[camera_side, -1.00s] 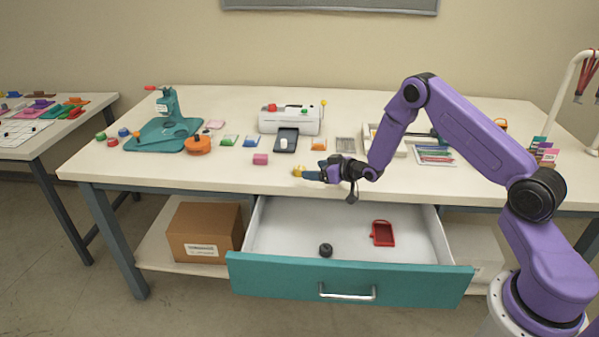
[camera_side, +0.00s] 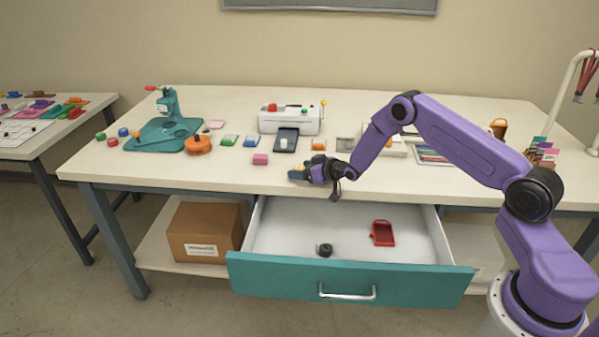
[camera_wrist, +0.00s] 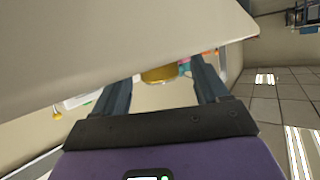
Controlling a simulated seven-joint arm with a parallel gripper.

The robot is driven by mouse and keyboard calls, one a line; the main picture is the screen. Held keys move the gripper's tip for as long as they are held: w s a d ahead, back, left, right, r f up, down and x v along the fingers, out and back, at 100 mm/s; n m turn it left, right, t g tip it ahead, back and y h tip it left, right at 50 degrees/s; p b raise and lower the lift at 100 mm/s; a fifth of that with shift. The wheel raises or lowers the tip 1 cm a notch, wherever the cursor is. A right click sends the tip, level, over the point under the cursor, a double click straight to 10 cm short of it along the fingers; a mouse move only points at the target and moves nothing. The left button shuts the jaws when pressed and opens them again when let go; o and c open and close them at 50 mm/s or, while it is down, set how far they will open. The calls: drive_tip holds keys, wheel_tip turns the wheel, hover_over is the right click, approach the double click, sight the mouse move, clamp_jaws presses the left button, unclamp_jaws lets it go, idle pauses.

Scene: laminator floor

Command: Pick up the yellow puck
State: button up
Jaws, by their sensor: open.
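The yellow puck (camera_side: 298,168) is on the white table near its front edge, mostly hidden behind my gripper in the side view. My gripper (camera_side: 300,176) reaches in from the right, low over the table, with its fingers at the puck. In the wrist view, the puck (camera_wrist: 159,75) shows between the two open fingers (camera_wrist: 160,82), towards their tips. There is a gap on both sides of it, so the fingers are not closed on it.
A white laminator (camera_side: 290,118) is behind.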

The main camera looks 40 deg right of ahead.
drive_tip(key=c, duration=1.1)
drive_tip(key=shift+c, duration=0.3)
drive_tip(key=shift+r, duration=0.15)
